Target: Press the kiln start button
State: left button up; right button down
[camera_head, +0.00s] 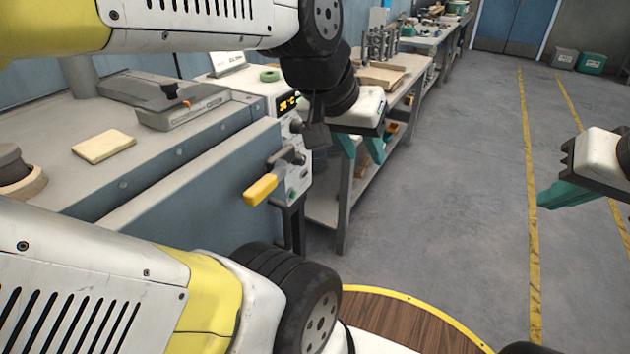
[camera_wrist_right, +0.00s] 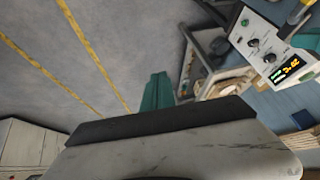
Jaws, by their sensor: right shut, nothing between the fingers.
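The kiln (camera_head: 200,185) is a blue-grey box at the left of the head view. Its white control panel (camera_head: 303,180) has an orange-lit display (camera_head: 289,104), dark knobs and a small green button (camera_head: 291,194) low down. The panel also shows in the right wrist view (camera_wrist_right: 262,30), with the green button (camera_wrist_right: 244,22) near its end. My left gripper (camera_head: 361,152) has teal fingers spread apart; it is empty, just right of the panel. My right gripper (camera_head: 548,198) is shut and empty over the floor at far right, well away from the panel; its teal fingers show in the wrist view (camera_wrist_right: 157,92).
A yellow handle (camera_head: 262,190) sticks out from the kiln front beside the panel. A workbench (camera_head: 345,185) with a wooden tray stands behind my left gripper. The grey floor (camera_head: 460,180) to the right is clear, with yellow lines.

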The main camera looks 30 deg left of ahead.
jog(key=w+a+t, duration=0.1)
jog(key=w+a, duration=0.1)
jog(key=w, duration=0.5)
jog(key=w+a+t, duration=0.1)
jog(key=w+a, duration=0.2)
jog(key=w, duration=0.4)
jog(key=w+a+f+t+y, duration=0.1)
jog(key=w+a+f, duration=0.2)
jog(key=w+a, duration=0.35)
jog(key=w+a+f+n+t+y, duration=0.1)
jog(key=w+a+f+y, duration=0.15)
jog(key=w+a, duration=0.45)
jog(key=w+a+f+t+y, duration=0.1)
jog(key=w+a+f, duration=0.2)
jog(key=w+a, duration=0.35)
jog(key=w+a+f+t+y, duration=0.2)
jog(key=a+f+y, duration=0.1)
jog(key=a+f, duration=1.35)
jog(key=s+a+f+m+t+y, duration=0.1)
jog(key=s+a+f+y, duration=0.1)
jog(key=s+f, duration=1)
notch_tip(320, 180, down, 4)
jog(key=shift+a+f+t+y, duration=0.1)
jog(key=shift+a+t+y, duration=0.25)
jog(key=shift+t+y, duration=0.1)
